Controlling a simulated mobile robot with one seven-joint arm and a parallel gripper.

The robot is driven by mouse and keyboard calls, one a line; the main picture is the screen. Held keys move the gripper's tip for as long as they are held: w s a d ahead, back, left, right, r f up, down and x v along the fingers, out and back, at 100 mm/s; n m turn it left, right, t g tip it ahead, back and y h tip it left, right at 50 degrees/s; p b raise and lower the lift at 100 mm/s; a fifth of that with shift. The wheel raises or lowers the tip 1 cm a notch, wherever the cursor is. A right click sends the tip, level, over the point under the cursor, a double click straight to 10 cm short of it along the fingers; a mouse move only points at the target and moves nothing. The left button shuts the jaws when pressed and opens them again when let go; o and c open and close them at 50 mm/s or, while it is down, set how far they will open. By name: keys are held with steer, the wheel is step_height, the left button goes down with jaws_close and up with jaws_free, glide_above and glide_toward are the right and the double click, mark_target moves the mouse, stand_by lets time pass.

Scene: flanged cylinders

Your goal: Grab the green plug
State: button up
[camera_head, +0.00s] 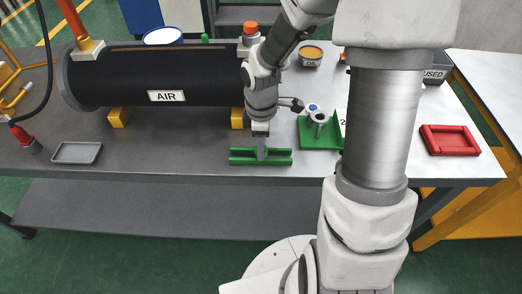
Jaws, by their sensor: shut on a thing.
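A small green upright piece (205,38), which may be the green plug, shows behind the black tank; its lower part is hidden. My gripper (262,147) points down at the front of the table, well apart from that piece. Its jaws are shut on a small grey piece at a green two-railed holder (240,160). The jaws hide most of the grey piece, so its shape is unclear. A second green holder (308,140) to the right carries an upright grey flanged cylinder (319,118). A blue-topped piece (313,107) is just behind the cylinder.
The black AIR tank (120,75) lies on yellow supports at the left. A grey tray (77,153) lies front left, a red tray (450,141) at the right. An orange-topped fitting (250,30) and an oil can (310,57) stand behind. My column hides part of the right side.

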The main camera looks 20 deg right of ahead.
jaws_close()
steer(key=shift+r, duration=0.1)
steer(key=shift+r, duration=0.55)
step_height(320, 180, up, 3)
steer(key=shift+w+p, duration=0.1)
steer(key=shift+p, duration=0.55)
steer(key=s+d+r+p, duration=0.2)
steer(key=s+d+r, duration=0.4)
steer(key=s+d, duration=0.1)
steer(key=shift+s+d+r, duration=0.35)
steer(key=shift+s+d, duration=0.05)
steer(key=shift+d, duration=0.5)
